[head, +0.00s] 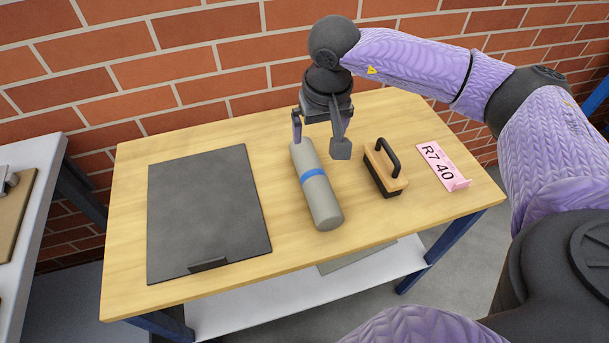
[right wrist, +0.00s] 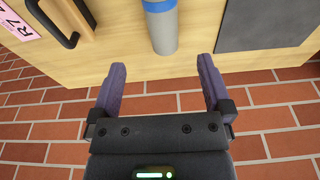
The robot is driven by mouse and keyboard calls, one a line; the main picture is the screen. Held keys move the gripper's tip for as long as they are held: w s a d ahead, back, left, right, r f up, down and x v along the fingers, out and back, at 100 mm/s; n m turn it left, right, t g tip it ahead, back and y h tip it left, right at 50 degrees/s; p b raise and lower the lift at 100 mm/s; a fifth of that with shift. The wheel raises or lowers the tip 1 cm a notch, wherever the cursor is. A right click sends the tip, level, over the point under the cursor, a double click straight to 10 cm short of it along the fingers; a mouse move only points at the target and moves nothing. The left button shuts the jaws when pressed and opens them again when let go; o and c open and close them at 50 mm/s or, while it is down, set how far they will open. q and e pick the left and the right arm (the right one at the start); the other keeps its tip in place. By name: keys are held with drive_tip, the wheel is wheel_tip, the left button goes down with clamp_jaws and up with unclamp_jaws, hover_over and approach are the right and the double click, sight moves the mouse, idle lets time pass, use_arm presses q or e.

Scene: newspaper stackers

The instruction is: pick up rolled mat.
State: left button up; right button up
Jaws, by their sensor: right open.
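The rolled mat (head: 318,195) is a grey cylinder with a blue band, lying on the wooden table. Its far end is just below my right gripper (head: 321,150) in the head view. The right gripper is open and empty, its fingers spread above the mat's far end. In the right wrist view, the mat (right wrist: 164,34) lies ahead of the open fingers (right wrist: 162,85), with a gap between them and its near end. The left gripper is not in view.
The wooden table (head: 290,258) also holds a flat dark panel (head: 205,210) on the left, a wooden block with a black handle (head: 384,170) right of the mat, and a pink sign (head: 440,165) reading R7 40. A brick wall (head: 190,65) stands close behind.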

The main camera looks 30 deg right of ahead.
drive_tip(key=b, duration=0.4)
hover_over(314, 173)
drive_tip(key=s, duration=0.1)
wheel_tip(314, 173, down, 6)
drive_tip(key=shift+s+a+f, duration=0.1)
drive_tip(key=f+b, duration=0.1)
drive_tip(key=f, duration=0.2)
drive_tip(key=w+f+b, duration=0.1)
drive_tip(key=f, duration=0.2)
drive_tip(key=f+b, duration=0.1)
drive_tip(key=f, duration=0.2)
drive_tip(key=shift+w+d+f, duration=0.2)
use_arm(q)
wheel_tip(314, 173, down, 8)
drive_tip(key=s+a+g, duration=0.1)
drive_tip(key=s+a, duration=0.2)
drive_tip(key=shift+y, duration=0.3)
use_arm(e)
drive_tip(key=shift+r, duration=0.1)
drive_tip(key=shift+c, duration=0.9)
drive_tip(key=c, duration=0.7)
clamp_jaws()
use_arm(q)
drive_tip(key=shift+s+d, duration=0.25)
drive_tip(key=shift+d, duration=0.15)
